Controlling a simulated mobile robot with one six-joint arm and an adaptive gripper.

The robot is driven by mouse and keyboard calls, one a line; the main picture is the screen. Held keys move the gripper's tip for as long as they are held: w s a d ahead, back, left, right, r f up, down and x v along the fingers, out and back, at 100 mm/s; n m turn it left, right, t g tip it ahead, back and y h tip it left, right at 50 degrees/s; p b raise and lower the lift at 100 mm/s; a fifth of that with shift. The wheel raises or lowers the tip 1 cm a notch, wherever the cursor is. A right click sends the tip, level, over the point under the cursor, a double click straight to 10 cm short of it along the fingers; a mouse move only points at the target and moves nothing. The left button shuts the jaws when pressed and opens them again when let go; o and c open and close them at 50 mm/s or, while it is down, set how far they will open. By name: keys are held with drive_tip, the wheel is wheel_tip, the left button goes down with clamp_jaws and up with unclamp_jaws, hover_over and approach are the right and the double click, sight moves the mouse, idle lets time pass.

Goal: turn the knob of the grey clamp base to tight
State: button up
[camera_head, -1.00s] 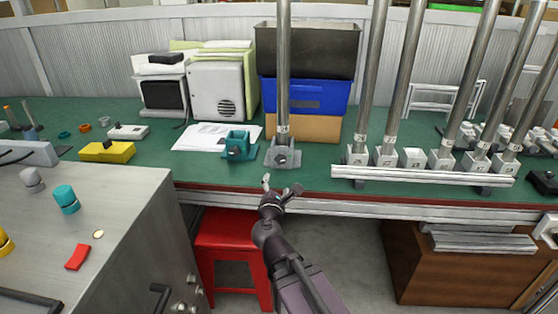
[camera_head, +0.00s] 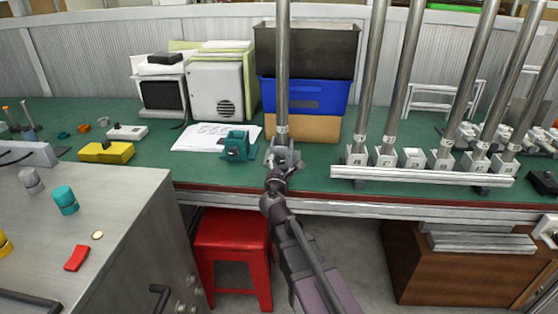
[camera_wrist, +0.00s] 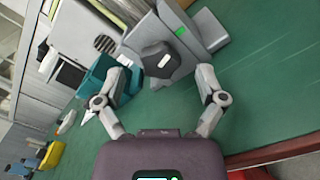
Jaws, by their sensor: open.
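The grey clamp base (camera_wrist: 207,30) stands on the green bench top with a tall metal pole rising from it. Its dark knob (camera_wrist: 158,60) faces my gripper in the wrist view and carries a short white mark. A green mark (camera_wrist: 182,32) shows on the base beside the knob. My gripper (camera_wrist: 162,76) is open, with one finger on each side of the knob and visible gaps to both. Whether the fingertips reach past the knob's front cannot be told. In the head view my gripper (camera_head: 282,163) covers most of the base and the knob.
A teal clamp base (camera_head: 236,146) stands close on the left, near the left finger in the wrist view. A rail (camera_head: 420,176) with several poled bases lies to the right. Bins (camera_head: 305,95) stand behind. A red stool (camera_head: 228,240) is below the bench edge.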

sight(280, 161)
drive_tip(key=shift+w, duration=1.5)
drive_tip(key=c, duration=1.2)
